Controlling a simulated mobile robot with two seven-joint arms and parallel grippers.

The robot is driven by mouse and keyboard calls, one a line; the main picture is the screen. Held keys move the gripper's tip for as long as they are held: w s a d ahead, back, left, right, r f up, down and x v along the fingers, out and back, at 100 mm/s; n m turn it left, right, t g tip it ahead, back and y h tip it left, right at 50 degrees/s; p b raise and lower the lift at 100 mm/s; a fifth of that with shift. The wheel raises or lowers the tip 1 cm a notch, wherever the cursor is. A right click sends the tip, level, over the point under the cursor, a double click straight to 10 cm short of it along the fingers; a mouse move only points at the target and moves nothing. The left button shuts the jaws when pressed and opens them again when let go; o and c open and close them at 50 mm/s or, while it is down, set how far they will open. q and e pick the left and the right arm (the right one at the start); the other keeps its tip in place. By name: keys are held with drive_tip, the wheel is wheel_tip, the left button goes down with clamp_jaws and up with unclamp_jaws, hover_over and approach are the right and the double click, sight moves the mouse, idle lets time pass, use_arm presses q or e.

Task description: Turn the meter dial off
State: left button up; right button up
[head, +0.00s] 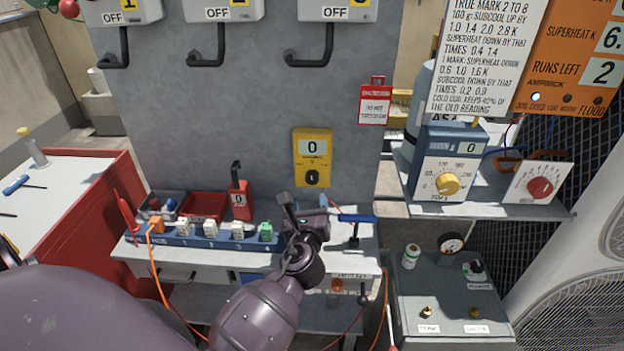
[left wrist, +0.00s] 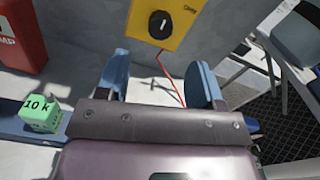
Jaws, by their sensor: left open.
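The yellow meter (head: 312,150) hangs on the grey panel, with a display reading 0 and a black dial (head: 312,178) below it. In the left wrist view the meter (left wrist: 184,14) shows at the top with its black dial (left wrist: 160,25), whose pale mark points up and to the right. My left gripper (head: 306,206) is below the meter, above the bench, and apart from the dial. Its two blue fingers (left wrist: 160,80) are spread with nothing between them. My right gripper is not in view.
A blue strip (head: 220,243) with several plugs, including a green one (head: 266,231), lies on the bench left of my gripper. A red device (head: 239,201) stands behind it. A blue-handled tool (head: 356,218) is at right. A blue dial box (head: 447,165) sits on the right shelf.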

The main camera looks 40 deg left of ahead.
sight(311, 180)
use_arm(q)
drive_tip(key=x, duration=0.9)
drive_tip(key=shift+d, duration=0.1)
drive_tip(key=shift+c, duration=0.4)
drive_tip(key=c, duration=0.8)
drive_tip(key=shift+c, duration=0.2)
drive_tip(key=shift+n+b, duration=0.3)
drive_tip(key=shift+n, duration=0.1)
drive_tip(key=n, duration=0.3)
drive_tip(key=shift+f+n, duration=0.1)
drive_tip(key=shift+n, duration=0.3)
drive_tip(key=shift+n+b, duration=0.5)
drive_tip(key=shift+n, duration=1.7)
